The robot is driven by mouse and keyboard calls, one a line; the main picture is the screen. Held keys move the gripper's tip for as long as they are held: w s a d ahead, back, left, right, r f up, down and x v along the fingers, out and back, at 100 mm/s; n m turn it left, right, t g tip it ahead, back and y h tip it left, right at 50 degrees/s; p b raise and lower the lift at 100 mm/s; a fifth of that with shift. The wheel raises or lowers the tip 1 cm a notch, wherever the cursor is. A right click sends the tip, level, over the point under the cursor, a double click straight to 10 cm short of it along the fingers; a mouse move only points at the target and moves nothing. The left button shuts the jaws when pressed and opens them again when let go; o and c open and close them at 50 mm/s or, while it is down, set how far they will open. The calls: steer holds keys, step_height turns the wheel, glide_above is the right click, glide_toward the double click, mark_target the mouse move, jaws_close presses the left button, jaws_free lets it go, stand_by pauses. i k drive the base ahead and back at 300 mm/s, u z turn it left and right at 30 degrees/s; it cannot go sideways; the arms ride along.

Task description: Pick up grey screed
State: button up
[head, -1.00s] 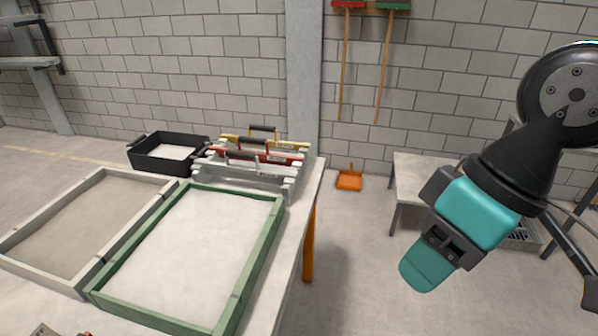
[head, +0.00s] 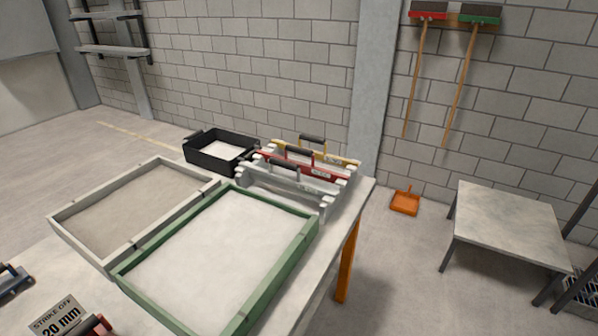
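The grey screed (head: 285,190) is a long flat bar with a dark handle on top. It rests at the far end of the table, just behind the far edge of the green-framed sandbed (head: 306,232). It is the nearest of three screeds in a rack. The red screed (head: 318,168) and the yellow screed (head: 341,160) stand behind it and partly overlap it in view. My gripper is out of the picture.
A grey-framed bed (head: 188,197) lies left of the green one. A black bin (head: 198,159) stands behind it. A "20 mm" strike-off sign (head: 60,315) is at the front left. A low grey table (head: 508,225) and an orange dustpan (head: 405,201) are on the right.

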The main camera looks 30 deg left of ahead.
mark_target(311, 192)
steer(key=u, duration=0.2)
steer(key=i, duration=0.65)
steer(key=u, duration=1.05)
steer(key=i, duration=0.6)
steer(key=u, duration=0.7)
